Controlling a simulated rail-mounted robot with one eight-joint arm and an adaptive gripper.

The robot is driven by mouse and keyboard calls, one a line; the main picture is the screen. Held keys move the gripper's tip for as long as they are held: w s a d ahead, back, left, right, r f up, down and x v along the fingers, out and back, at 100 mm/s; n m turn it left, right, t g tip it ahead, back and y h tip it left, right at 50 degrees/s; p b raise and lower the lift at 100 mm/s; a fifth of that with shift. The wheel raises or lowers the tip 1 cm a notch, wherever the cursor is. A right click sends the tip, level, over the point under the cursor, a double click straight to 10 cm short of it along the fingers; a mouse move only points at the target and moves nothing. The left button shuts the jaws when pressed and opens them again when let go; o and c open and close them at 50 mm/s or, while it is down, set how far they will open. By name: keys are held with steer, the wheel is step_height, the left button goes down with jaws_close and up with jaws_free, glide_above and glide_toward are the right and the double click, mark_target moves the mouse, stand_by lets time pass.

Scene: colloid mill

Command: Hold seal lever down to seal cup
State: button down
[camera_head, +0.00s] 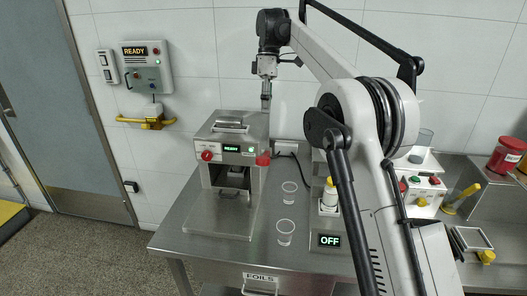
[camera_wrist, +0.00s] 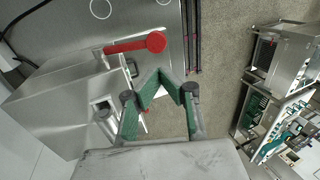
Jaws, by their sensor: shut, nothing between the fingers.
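The cup sealer (camera_head: 226,190) is a steel machine on the steel table, with a lit READY display. The seal lever's red ball end (camera_head: 263,160) is on its right side; in the wrist view the red lever (camera_wrist: 156,42) shows just beyond my fingertips. My gripper (camera_head: 266,106) points down above the sealer's right side in the head view. Its green-padded fingers (camera_wrist: 162,76) are shut and empty, apart from the lever in the picture. A dark recess at the sealer's front holds a part I cannot make out, and I cannot tell whether a cup is inside.
Two clear cups (camera_head: 289,187) (camera_head: 285,228) stand on the table right of the sealer. A device with an OFF display (camera_head: 330,240) stands further right. A wall panel (camera_head: 147,65) reads READY. My arm hides part of the table's right side.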

mark_target(263, 158)
steer(key=shift+f, duration=0.1)
steer(key=p+x, duration=0.1)
steer(key=x, duration=1.3)
stand_by(0.3)
